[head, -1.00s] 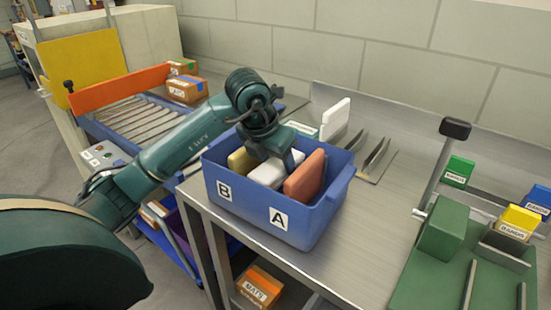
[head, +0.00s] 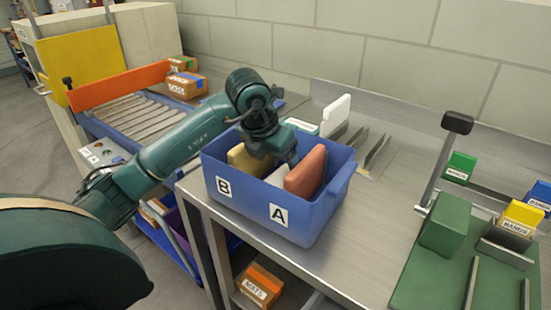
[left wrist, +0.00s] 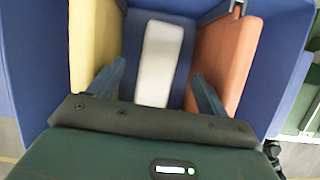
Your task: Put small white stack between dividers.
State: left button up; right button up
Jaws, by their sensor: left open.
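The small white stack (head: 278,177) is in the blue bin marked B and A (head: 250,205). A yellow pouch (head: 246,160) and an orange-red one (head: 306,172) are on either side of it. My left gripper (head: 284,160) is down in the bin, open. In the left wrist view, the white stack (left wrist: 158,62) shows beyond and between the spread fingers (left wrist: 160,72), with gaps on both sides. I cannot tell how far below the fingertips it lies. Thin metal dividers (head: 377,151) stand on the table behind the bin. My right gripper is not in view.
A white upright block (head: 335,115) stands beside the dividers, near the back wall. A green fixture with a lever (head: 445,225) is at the right, with green, yellow and blue boxes. The steel table (head: 365,225) is clear between bin and fixture.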

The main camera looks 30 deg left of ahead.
pick_arm(q)
jog(key=shift+r, duration=0.2)
jog(key=p+v, duration=0.1)
jog(key=v, duration=1.1)
jog(key=shift+r, duration=0.45)
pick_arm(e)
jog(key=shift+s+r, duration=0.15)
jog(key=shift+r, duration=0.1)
